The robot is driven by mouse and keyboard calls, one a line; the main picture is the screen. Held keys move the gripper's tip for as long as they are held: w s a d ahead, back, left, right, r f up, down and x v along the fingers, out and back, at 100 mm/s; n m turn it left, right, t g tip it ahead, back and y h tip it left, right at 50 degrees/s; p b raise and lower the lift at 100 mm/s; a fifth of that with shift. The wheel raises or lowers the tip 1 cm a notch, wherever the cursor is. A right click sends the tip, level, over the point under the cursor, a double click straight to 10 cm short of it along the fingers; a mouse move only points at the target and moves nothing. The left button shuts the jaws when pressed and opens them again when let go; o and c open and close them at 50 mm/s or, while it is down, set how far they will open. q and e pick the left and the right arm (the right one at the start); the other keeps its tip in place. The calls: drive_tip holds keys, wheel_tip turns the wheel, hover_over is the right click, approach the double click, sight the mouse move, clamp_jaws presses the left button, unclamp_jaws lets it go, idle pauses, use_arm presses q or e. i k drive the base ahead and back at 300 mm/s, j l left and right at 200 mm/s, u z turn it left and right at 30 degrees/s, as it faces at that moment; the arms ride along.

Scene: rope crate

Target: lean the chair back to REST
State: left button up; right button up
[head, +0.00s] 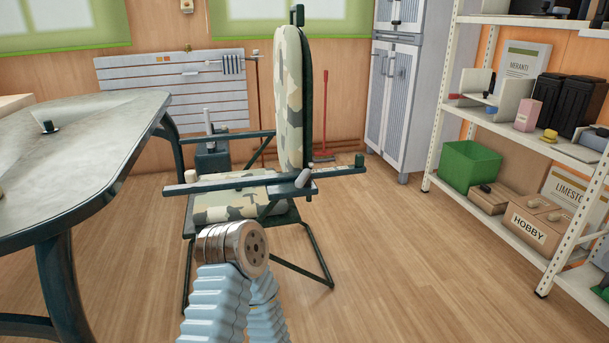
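The folding chair (294,100) stands in the middle of the head view, with a dark green frame and camouflage padding. Its back is close to upright, at the right end of the camouflage seat (225,208). A dark armrest rail (235,182) runs along the near side. A light grey peg (304,178) sits where this rail meets the back, another pale peg (190,176) sits near its left end, and a green knob (359,160) is at its right end. No REST mark is readable. A bent part of my arm is before the chair; neither gripper's fingers show.
A table (80,150) with a grey top stands close on the left. White shelves (480,210) with boxes and a green bin (470,167) stand on the right. A grey cabinet (392,95) and a red broom (324,130) are behind. The floor right of the chair is clear.

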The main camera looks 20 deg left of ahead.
sight(293, 74)
drive_tip(key=i+j+u, duration=0.5)
drive_tip(key=i, duration=0.4)
drive_tip(key=i+j+u, duration=0.3)
drive_tip(key=i, duration=0.15)
